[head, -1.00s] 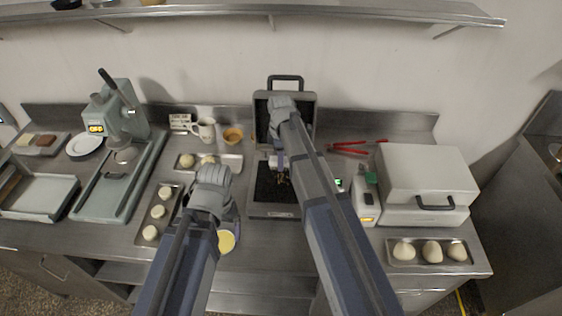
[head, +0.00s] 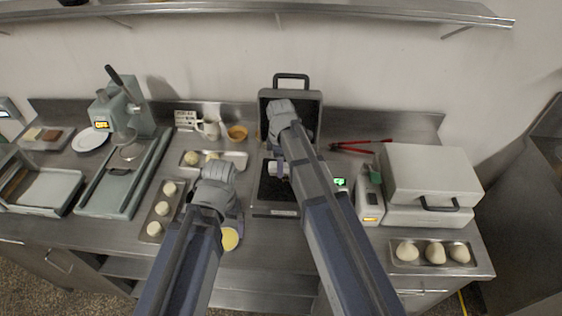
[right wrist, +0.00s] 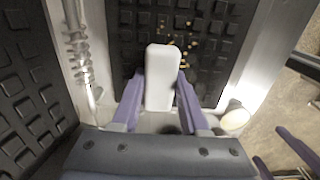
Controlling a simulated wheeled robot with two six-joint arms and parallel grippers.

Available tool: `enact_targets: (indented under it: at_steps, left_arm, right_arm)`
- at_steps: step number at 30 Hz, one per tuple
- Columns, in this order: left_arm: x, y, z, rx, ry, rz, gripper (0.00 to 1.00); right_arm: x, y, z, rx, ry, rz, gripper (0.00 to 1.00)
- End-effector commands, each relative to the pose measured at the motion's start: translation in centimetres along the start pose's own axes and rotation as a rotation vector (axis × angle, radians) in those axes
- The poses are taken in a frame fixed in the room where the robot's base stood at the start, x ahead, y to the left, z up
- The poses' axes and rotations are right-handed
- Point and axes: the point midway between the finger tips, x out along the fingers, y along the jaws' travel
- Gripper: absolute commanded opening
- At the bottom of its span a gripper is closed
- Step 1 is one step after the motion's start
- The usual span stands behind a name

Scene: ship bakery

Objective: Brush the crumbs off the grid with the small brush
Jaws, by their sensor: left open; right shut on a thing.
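The grid (head: 268,192) is the dark lower plate of an open iron, and its lid (head: 308,108) stands up at the back. In the right wrist view the grid (right wrist: 215,50) has raised dark squares, with several orange-brown crumbs (right wrist: 187,27) just past the brush. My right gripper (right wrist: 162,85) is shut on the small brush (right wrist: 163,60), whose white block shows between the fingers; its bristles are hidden. In the head view the brush (head: 273,169) is over the grid; I cannot tell whether it touches. My left gripper (head: 230,218) is open and empty, left of the iron.
A round yellow-topped thing (head: 229,239) lies below my left gripper. Dough trays (head: 158,228) and a bowl (head: 237,132) are on the left. A scale-like device (head: 369,206), red tongs (head: 355,147) and a closed grey box (head: 430,180) stand right of the iron.

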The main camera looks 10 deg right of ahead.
Motion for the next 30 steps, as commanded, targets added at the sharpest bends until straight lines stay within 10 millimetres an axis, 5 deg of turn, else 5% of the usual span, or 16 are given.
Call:
enact_targets:
  at_steps: [20,30]
  left_arm:
    - [0.3,0.0,0.0,0.0,0.0,0.0,1.0]
    - [0.2,0.0,0.0,0.0,0.0,0.0,1.0]
  right_arm:
    - [0.3,-3.8,0.0,-0.001,0.0,0.0,0.0]
    - [0.2,-3.9,0.0,0.0,0.0,-0.001,0.0]
